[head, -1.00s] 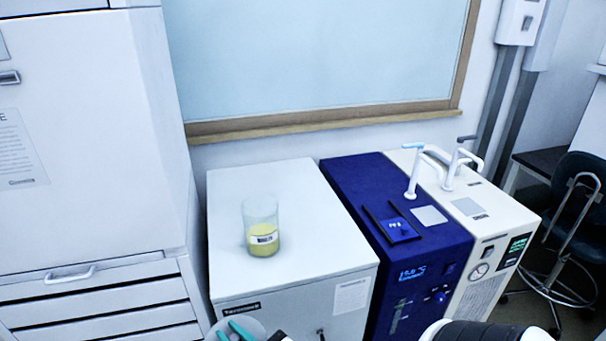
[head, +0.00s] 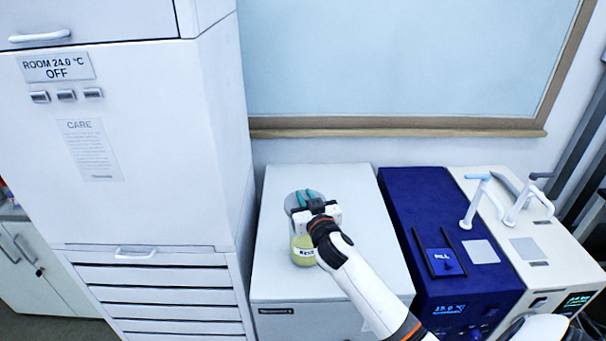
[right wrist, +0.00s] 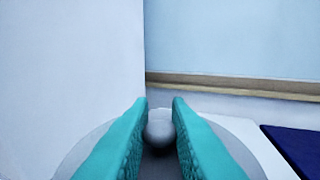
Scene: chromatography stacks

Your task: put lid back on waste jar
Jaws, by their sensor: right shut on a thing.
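The waste jar (head: 303,253), a clear cylinder with yellow liquid and a white label, stands upright on the white cabinet in the head view. My right gripper (head: 304,198) has its teal fingers shut on the round knob of the grey lid (head: 290,203). In the right wrist view the knob (right wrist: 159,130) sits between the teal fingers, with the lid's disc (right wrist: 232,143) below. The lid is over the jar's mouth area. My gripper and arm hide part of the jar, so I cannot tell whether lid and rim touch. My left gripper is not in view.
The white cabinet top (head: 350,215) is otherwise clear. A blue instrument (head: 410,205) with a small panel stands to its right, then a cream unit (head: 530,240) with upright white handles. A tall white cabinet (head: 150,150) rises on the left.

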